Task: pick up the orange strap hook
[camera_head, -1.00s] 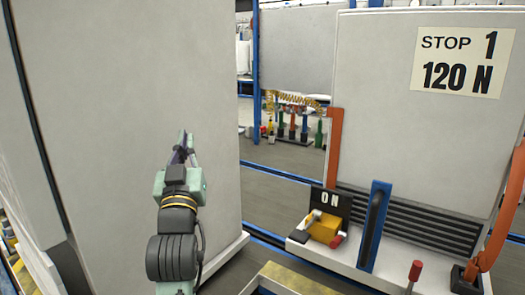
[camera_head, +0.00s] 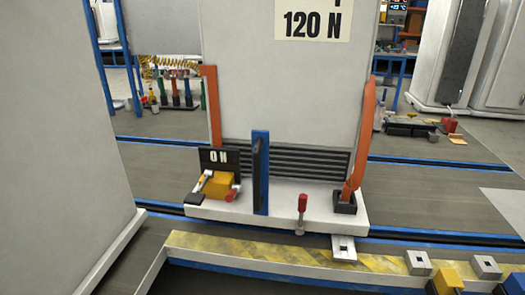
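A long curved orange strap (camera_head: 363,145) runs down the right edge of the grey cabinet, its lower end in a dark square block (camera_head: 345,202) on the white base ledge. A straighter orange piece with a bent top (camera_head: 212,108) stands at the cabinet's left edge. I cannot tell which of these two is the strap hook. My gripper is out of view now, and nothing shows it near either orange piece.
The white ledge (camera_head: 285,214) bears a yellow block (camera_head: 221,186), an upright blue bar (camera_head: 260,170) and a red-topped lever (camera_head: 302,205). A yellow-striped rail (camera_head: 270,252) crosses the front. A large pale panel (camera_head: 60,130) fills the left.

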